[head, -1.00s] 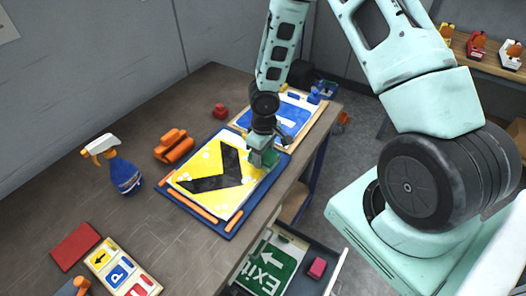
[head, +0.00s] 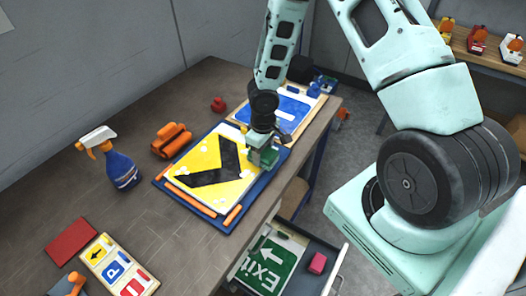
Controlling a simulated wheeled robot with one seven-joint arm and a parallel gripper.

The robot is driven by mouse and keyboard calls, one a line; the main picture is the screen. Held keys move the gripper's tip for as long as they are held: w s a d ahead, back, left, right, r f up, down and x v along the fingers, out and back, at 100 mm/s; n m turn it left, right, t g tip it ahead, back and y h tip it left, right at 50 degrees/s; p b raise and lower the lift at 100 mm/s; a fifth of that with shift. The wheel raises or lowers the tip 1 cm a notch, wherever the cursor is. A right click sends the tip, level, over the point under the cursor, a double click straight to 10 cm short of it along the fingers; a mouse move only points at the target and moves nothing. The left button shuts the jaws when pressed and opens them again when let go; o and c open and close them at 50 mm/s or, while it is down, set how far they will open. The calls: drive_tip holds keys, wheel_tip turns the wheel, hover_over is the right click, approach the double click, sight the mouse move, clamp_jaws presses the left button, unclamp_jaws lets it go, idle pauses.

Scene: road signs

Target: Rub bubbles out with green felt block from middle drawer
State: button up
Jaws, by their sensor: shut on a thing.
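A yellow sign with a black arrow-like mark (head: 208,176) lies on a blue board on the workbench. Small pale spots, seemingly bubbles, show on its surface. My gripper (head: 262,150) is over the sign's upper right corner, pointing down. It is shut on the green felt block (head: 264,157), which is at the sign's surface; whether it touches is hard to tell. An open drawer (head: 334,262) at the bench front holds a green exit sign (head: 268,264) and a dark pink block (head: 317,263).
A spray bottle (head: 118,168), orange rolls (head: 171,140), a red block (head: 218,104) and a red pad (head: 72,241) stand on the bench. A blue sign (head: 287,110) lies behind. Small sign samples (head: 118,266) lie at front left. The open drawer juts out over the floor.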

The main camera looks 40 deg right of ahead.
drive_tip(key=shift+f+b, duration=0.35)
drive_tip(key=shift+f, duration=0.05)
drive_tip(key=shift+w+r, duration=0.1)
